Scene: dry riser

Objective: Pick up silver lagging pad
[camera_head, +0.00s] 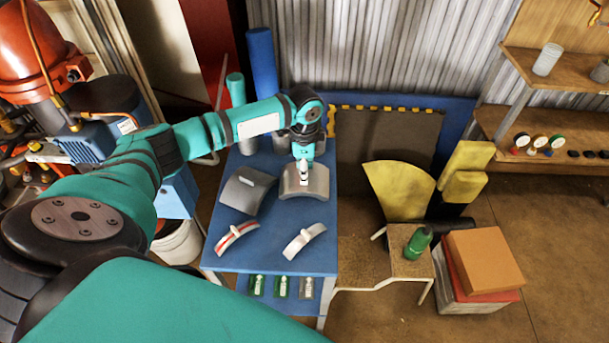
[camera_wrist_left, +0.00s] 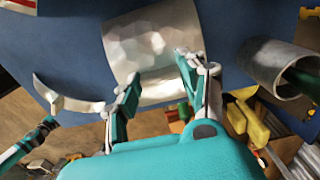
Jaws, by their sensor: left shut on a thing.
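The silver lagging pad (camera_head: 317,181), a curved shiny sheet, is at the right side of the blue table (camera_head: 268,228) in the head view. It also shows in the left wrist view (camera_wrist_left: 152,38), where it fills the top middle. My left gripper (camera_head: 304,176) points down at it from above. In the left wrist view my left gripper (camera_wrist_left: 158,72) has its fingers on either side of the pad's near edge, shut on it. Whether the pad is clear of the table I cannot tell. My right gripper is not in view.
A dark grey curved pad (camera_head: 243,190) lies left of the silver one. A red-striped curved strip (camera_head: 236,237) and a narrow silver strip (camera_head: 304,241) lie in front. Cylinders stand at the table's back. A stool with a green bottle (camera_head: 418,242) is at the right.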

